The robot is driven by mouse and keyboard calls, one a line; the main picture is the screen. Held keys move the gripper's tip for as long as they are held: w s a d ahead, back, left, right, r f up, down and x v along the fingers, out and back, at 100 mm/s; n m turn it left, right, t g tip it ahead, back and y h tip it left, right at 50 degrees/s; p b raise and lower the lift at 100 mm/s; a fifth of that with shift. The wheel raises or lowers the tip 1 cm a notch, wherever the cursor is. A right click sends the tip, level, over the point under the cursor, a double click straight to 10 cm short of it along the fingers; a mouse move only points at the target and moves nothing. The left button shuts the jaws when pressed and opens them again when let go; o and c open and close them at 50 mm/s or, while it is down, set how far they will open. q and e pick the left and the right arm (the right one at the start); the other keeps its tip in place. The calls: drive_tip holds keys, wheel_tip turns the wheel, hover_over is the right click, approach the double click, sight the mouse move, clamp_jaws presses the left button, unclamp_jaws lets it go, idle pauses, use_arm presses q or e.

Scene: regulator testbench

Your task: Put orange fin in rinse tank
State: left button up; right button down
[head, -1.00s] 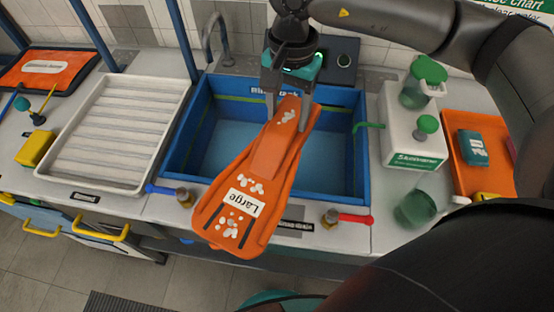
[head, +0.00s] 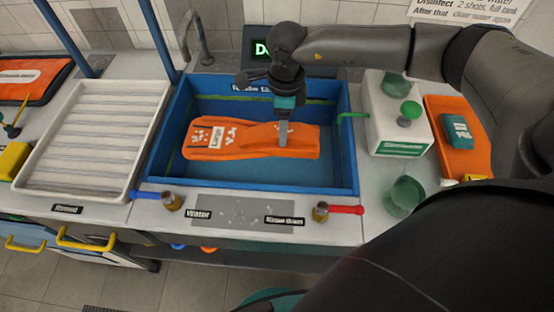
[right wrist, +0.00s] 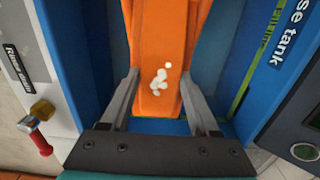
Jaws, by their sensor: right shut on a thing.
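The orange fin (head: 235,138) lies lengthwise across the inside of the blue rinse tank (head: 347,165), its wide end with the "Large" label to the left. White foam spots show on it. My right gripper (head: 283,140) reaches down from above and is shut on the fin's narrower right part. In the right wrist view the fin (right wrist: 165,45) runs up between the two fingers (right wrist: 160,100). Whether the fin touches the tank floor cannot be told. My left gripper is not in view.
A white ribbed tray (head: 88,140) stands left of the tank. A white dispenser box (head: 395,125), a green cup (head: 404,195) and an orange tray (head: 470,150) stand to the right. Blue and red valve levers (head: 345,209) line the front edge. A faucet (head: 195,35) rises behind.

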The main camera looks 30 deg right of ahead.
drive_tip(key=shift+f+b, duration=1.4)
drive_tip(key=shift+f, duration=5.85)
drive_tip(key=shift+f, duration=0.2)
drive_tip(key=shift+c, duration=0.6)
unclamp_jaws()
drive_tip(key=shift+r, duration=0.15)
